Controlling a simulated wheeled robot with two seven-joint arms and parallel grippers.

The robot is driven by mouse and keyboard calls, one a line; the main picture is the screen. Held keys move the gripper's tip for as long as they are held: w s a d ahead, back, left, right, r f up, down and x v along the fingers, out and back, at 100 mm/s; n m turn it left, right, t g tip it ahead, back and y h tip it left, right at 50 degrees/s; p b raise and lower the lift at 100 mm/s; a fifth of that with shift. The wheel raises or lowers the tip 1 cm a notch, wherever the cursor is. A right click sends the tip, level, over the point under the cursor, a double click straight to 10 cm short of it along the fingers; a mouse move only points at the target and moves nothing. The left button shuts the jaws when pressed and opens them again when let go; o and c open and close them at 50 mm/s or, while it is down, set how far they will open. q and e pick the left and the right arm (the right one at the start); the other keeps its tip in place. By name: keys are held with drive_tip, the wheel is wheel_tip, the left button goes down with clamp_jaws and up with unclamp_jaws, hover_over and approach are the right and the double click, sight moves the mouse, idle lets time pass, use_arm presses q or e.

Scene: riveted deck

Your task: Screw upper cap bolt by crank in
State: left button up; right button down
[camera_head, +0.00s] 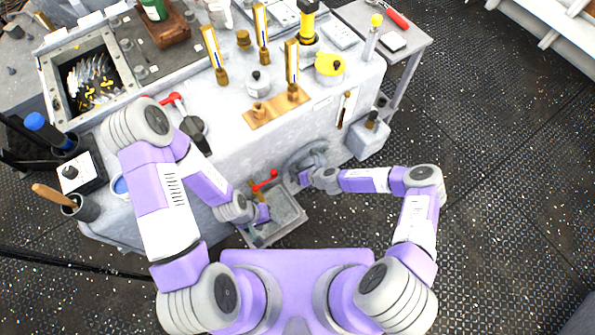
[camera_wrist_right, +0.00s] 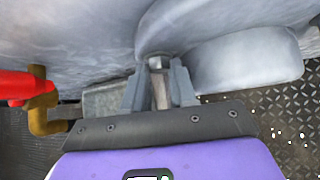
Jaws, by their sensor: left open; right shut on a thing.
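A grey round cap or flange (camera_head: 300,155) sits on the front of the pale machine block; its curved rim (camera_wrist_right: 250,60) shows in the right wrist view. A bolt with a hex head (camera_wrist_right: 156,63) stands between the fingers of my right gripper (camera_wrist_right: 157,88). The gripper appears shut on this bolt, beside the flange; it also shows in the head view (camera_head: 306,178). A crank with a red handle (camera_head: 265,180) and brass arm (camera_wrist_right: 38,105) is left of my right gripper. My left gripper (camera_head: 264,213) is open over a grey tray, below the crank.
The grey tray (camera_head: 284,226) stands low in front of the block. The block's top carries brass upright gauges (camera_head: 213,50), a yellow-topped part (camera_head: 329,65) and a red-handled tool (camera_head: 172,99). A grey box (camera_head: 368,138) is at right. The floor at right is clear.

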drive_tip(key=shift+s+f, duration=0.1)
drive_tip(key=c, duration=1)
unclamp_jaws()
drive_tip(key=shift+o, duration=0.5)
drive_tip(key=shift+d, duration=0.1)
